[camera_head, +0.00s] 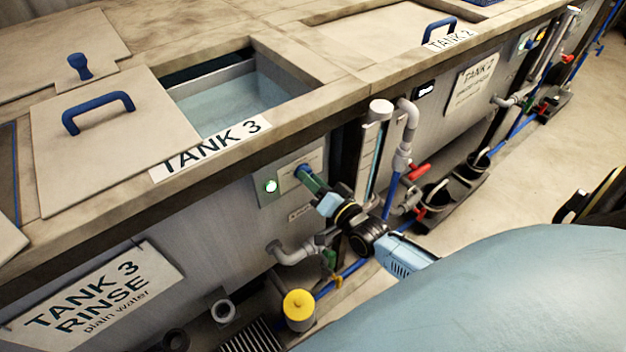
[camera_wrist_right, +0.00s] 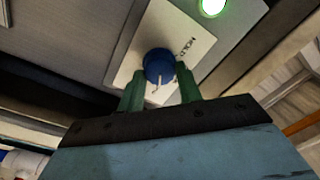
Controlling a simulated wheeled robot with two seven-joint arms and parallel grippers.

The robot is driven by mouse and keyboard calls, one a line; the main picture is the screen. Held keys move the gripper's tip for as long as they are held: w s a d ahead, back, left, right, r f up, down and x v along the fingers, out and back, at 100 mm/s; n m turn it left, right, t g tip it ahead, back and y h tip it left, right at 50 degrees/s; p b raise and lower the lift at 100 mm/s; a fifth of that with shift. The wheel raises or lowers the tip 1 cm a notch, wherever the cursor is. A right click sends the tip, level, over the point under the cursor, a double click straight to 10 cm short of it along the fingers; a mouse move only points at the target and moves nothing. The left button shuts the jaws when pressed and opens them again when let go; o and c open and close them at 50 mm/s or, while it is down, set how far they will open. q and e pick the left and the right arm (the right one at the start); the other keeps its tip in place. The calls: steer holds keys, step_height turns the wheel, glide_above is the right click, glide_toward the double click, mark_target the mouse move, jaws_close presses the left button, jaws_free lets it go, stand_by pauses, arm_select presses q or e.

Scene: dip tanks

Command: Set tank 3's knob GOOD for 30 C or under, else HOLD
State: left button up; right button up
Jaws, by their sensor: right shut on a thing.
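The blue knob (camera_head: 303,172) sits on a light plate (camera_head: 316,160) on the front of tank 3, below the TANK 3 label (camera_head: 210,146). My right gripper (camera_head: 312,181) is shut on it, with green fingers on either side. In the right wrist view the knob (camera_wrist_right: 158,64) shows between the fingertips (camera_wrist_right: 160,76), with a pale mark on it. Small lettering on the plate (camera_wrist_right: 187,47) is too blurred to read surely. A green lamp (camera_head: 271,186) glows beside the plate. I see no readable temperature for tank 3. My left gripper is not in view.
Tank 3's lid (camera_head: 110,150) is slid aside, showing pale blue liquid (camera_head: 230,98). A gauge column (camera_head: 374,150), grey pipes (camera_head: 405,135) and red-handled valves (camera_head: 419,172) stand right of the knob. A yellow-capped container (camera_head: 299,305) is on the floor below.

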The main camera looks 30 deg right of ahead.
stand_by(0.3)
steer(key=o, duration=1)
steer(key=shift+s, duration=0.1)
steer(key=s+d, duration=0.1)
steer(key=s, duration=1.2)
steer(key=shift+d+f, duration=0.15)
